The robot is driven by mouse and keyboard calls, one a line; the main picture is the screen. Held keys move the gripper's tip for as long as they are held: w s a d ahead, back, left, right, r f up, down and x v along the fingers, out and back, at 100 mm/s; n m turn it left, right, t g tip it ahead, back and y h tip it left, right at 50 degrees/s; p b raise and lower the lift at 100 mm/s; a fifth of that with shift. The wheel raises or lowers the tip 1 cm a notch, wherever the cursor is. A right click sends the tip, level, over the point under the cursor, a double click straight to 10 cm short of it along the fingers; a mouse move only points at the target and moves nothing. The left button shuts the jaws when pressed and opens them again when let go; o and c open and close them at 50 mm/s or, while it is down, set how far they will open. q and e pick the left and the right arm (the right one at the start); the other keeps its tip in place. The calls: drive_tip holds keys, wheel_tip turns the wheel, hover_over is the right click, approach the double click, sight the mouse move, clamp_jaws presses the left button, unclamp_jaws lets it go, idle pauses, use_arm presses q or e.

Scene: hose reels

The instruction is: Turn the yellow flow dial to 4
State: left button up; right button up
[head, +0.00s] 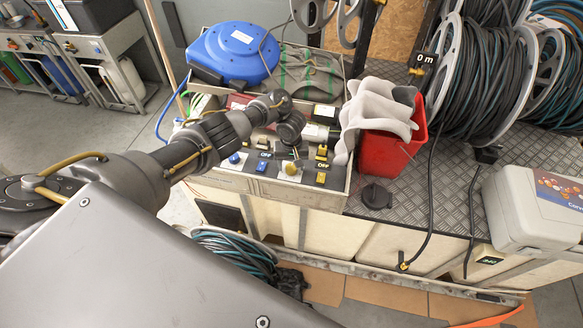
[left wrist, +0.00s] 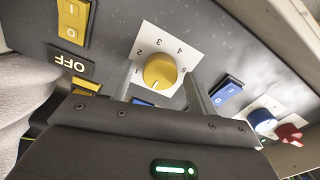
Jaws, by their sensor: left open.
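The yellow flow dial (left wrist: 160,70) sits on a white numbered plate (left wrist: 146,45) on the dark panel. In the head view the dial (head: 290,168) is near the panel's front edge. My left gripper (left wrist: 158,78) is open, with one finger on each side of the dial in the left wrist view. I cannot tell whether the fingers touch it. A small mark shows on the dial's gripper-facing side, too small to read as a setting. In the head view my left gripper (head: 294,153) is just behind the dial, its fingers partly hidden. My right gripper is not in view.
Close by are a blue switch (left wrist: 227,92), a blue dial (left wrist: 262,120), a red knob (left wrist: 290,133) and yellow switches (left wrist: 73,22). A red bucket (head: 392,148) with grey cloth (head: 372,112) stands right of the panel. A blue reel (head: 235,52) lies behind.

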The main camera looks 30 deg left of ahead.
use_arm(q)
drive_tip(key=shift+f, duration=0.25)
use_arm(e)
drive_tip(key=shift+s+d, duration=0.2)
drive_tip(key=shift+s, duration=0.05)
use_arm(q)
drive_tip(key=c, duration=1)
drive_tip(key=shift+r, duration=0.1)
